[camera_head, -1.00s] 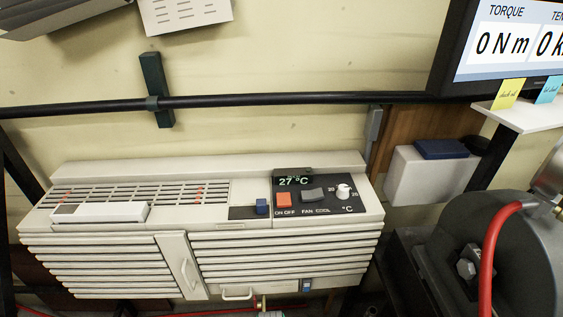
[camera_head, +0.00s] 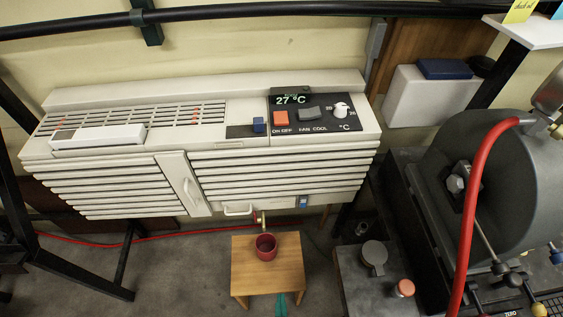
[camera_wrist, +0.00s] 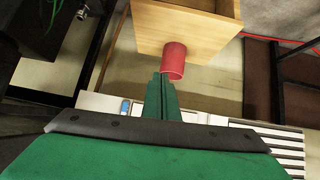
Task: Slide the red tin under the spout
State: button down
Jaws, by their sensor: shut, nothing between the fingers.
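The red tin (camera_head: 266,247) stands upright on a small wooden stool (camera_head: 245,275). The brass spout (camera_head: 262,221) hangs from the underside of the white unit and shows just above the tin in the head view. I cannot tell how well they line up in depth. My gripper (camera_head: 281,299) shows as green tips at the stool's front edge. In the wrist view my gripper (camera_wrist: 160,77) is shut and empty, its green fingertips beside the red tin (camera_wrist: 175,62), with the stool (camera_wrist: 185,25) behind. Whether they touch is unclear.
The white unit (camera_head: 110,186) with louvres hangs above the stool. A red hose (camera_head: 150,238) runs across the floor behind. At the right stand a dark bench (camera_head: 350,285) and a big grey machine (camera_head: 500,180). The floor left of the stool is clear.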

jog(key=s+r+t, duration=0.2)
jog(key=s+r, duration=0.2)
jog(key=r, duration=0.5)
jog(key=s+r+m+t, duration=0.1)
jog(key=s+r+t, duration=0.2)
jog(key=r, duration=0.7)
jog(key=shift+s, duration=0.35)
jog(key=shift+d, duration=0.1)
